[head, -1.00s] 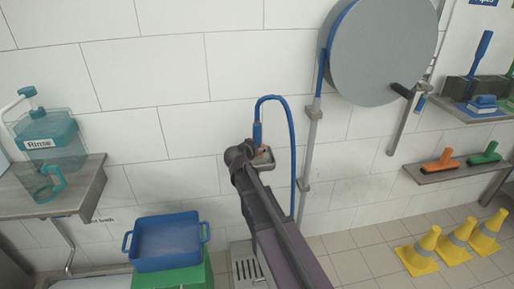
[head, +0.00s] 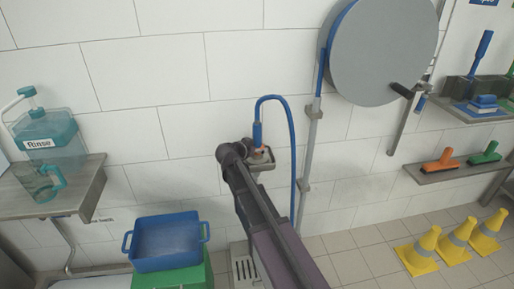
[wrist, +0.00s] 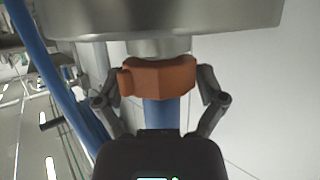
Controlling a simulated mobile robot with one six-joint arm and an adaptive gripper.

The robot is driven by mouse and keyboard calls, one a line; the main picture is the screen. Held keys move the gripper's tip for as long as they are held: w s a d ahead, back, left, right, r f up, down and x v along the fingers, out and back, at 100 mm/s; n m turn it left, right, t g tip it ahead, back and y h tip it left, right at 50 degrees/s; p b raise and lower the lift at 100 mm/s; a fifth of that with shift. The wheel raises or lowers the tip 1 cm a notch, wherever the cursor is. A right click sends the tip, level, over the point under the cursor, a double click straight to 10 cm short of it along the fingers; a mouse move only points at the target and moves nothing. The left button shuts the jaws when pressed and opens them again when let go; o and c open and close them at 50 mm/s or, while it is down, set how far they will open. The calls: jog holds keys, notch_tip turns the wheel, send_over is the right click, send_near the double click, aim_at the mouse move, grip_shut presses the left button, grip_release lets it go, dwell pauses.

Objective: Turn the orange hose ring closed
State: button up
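The orange hose ring (wrist: 160,77) sits around the blue hose end, just under a round grey metal fitting (wrist: 165,45) in the wrist view. My gripper (wrist: 160,82) has one finger on each side of the ring, and both fingers appear to touch it. A small lug on the ring sticks out at its left, by the left finger. The exact turn of the ring is too small to read there.
The blue hose (head: 292,160) loops up and down right of my arm, near a grey wall pipe (head: 309,150). A grey hose reel (head: 380,50) hangs above right. A blue tub (head: 167,243) stands below left. Yellow cones (head: 420,252) stand on the floor at right.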

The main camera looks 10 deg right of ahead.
jog(key=shift+n+t+y, duration=0.4)
jog(key=shift+n, duration=0.1)
dwell(0.3)
jog(key=shift+n+t+y, duration=0.7)
jog(key=shift+n+y, duration=0.2)
jog(key=shift+n, duration=0.1)
jog(key=shift+n+t+y, duration=0.7)
jog(key=shift+n+y, duration=0.7)
jog(key=shift+y, duration=0.1)
jog(key=shift+n+t+y, duration=0.3)
jog(key=shift+n+y, duration=1.2)
jog(key=shift+y, duration=0.3)
jog(key=shift+w+n+g+y, duration=0.1)
jog(key=shift+n+g+y, duration=0.3)
jog(key=shift+n+y, duration=1.95)
jog(key=shift+y, duration=0.35)
